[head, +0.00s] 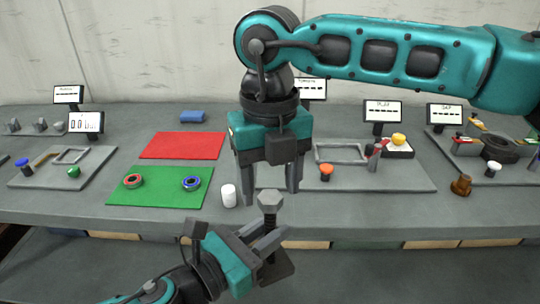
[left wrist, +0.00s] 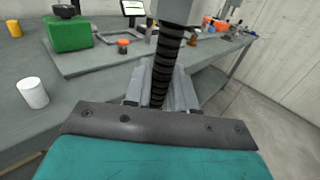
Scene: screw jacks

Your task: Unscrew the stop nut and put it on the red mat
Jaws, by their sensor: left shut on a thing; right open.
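My left gripper (head: 264,243) is shut on the screw jack, with its fingers around the lower part of the dark threaded shaft (head: 268,222). The shaft also shows in the left wrist view (left wrist: 166,62), rising from between the fingers. A grey hex piece (head: 270,199) sits at the shaft's top; I cannot tell whether it is the stop nut. A dark block (head: 278,268) shows below the fingers. My right gripper (head: 271,190) is open, pointing down, with its fingertips close above or around the hex piece; contact is unclear. The red mat (head: 182,145) lies empty on the table.
A green mat (head: 160,198) with a red ring (head: 133,181) and a blue ring (head: 192,184) lies in front of the red mat. A white cylinder (head: 229,195) stands near the table edge. A blue block (head: 192,117) lies behind. Fixture plates (head: 400,182) stand to the right.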

